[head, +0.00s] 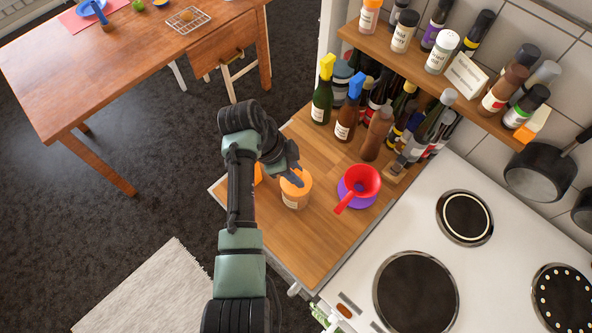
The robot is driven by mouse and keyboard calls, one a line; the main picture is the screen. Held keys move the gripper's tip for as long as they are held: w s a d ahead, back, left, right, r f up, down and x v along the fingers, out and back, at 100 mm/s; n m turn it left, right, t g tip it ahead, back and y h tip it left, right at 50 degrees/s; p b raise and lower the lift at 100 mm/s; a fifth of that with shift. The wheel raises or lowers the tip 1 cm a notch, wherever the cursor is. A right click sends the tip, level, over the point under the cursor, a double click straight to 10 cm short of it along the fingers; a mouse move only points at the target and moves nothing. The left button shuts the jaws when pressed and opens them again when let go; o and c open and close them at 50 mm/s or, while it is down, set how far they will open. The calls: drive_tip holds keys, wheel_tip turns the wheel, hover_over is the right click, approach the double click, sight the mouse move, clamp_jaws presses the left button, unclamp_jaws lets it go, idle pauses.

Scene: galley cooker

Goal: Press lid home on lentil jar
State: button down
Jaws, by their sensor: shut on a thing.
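The lentil jar (293,203) stands upright on the wooden counter. It is a short, round, orange-toned jar with a pale label on its front. Its orange lid (302,184) is at the top of the jar. Whether the lid sits level or fully down cannot be told from this view. My gripper (292,178) reaches down over the lid from the upper left and is shut on it. The fingers cover part of the lid's far left side.
A red funnel (362,180) on a purple container stands just right of the jar. An orange item (258,174) is partly hidden behind my arm. Bottles (322,103) crowd the back below a spice shelf (440,75). The white hob (420,215) lies right.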

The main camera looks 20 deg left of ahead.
drive_tip(key=shift+c, duration=0.3)
unclamp_jaws()
drive_tip(key=shift+r, duration=0.15)
idle(0.3)
drive_tip(key=shift+r+p, duration=2.95)
drive_tip(key=shift+r, duration=0.45)
clamp_jaws()
